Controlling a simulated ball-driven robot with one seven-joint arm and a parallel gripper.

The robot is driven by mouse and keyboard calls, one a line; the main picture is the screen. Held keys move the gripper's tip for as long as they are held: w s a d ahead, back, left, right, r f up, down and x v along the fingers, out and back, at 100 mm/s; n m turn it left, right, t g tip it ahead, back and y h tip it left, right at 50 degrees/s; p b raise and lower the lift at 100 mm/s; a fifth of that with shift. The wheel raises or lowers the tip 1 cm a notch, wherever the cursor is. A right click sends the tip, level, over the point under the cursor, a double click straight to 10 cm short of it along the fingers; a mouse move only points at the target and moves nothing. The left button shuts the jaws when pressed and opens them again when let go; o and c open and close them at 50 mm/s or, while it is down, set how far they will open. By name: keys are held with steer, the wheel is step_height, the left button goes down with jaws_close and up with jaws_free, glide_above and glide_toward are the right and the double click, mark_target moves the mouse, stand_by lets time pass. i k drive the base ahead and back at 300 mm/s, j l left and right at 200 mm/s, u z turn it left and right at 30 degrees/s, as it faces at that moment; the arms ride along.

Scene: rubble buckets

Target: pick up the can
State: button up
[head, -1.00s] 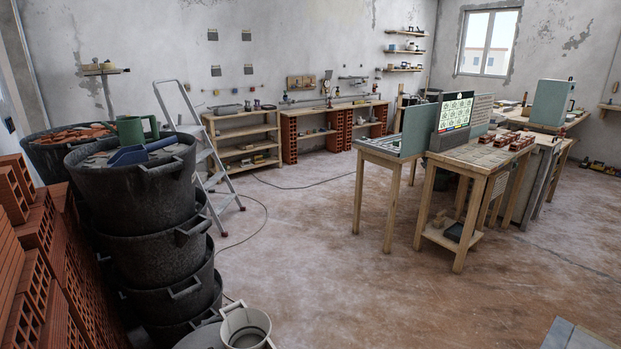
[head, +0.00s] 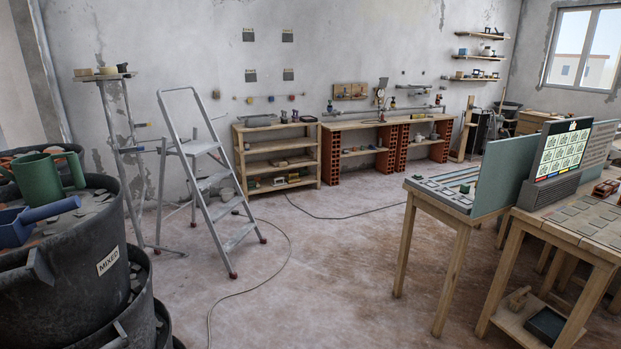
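A green can-like vessel (head: 38,176) with handles stands upright on the rubble in the top black bucket (head: 62,292), at the left edge of the head view. A blue tool (head: 38,218), perhaps a scoop, lies in front of it and hides part of its lower side. Grey rubble chips surround them. I cannot tell for certain whether this green vessel is the can of the task. My gripper is not in view.
A stepladder (head: 198,178) and a tool stand (head: 118,160) are behind the buckets. Shelves (head: 277,158) line the back wall. A workbench (head: 565,235) with a screen (head: 562,150) is at right. The middle floor is open, with a cable (head: 285,255) across it.

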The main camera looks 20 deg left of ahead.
mark_target(38, 177)
steer(key=i+l+u, duration=0.1)
steer(key=i+u, duration=0.3)
steer(key=i+l+u, duration=0.2)
steer(key=i+u, duration=0.2)
steer(key=i+l+u, duration=0.35)
steer(key=k+j, duration=0.05)
steer(key=k, duration=0.05)
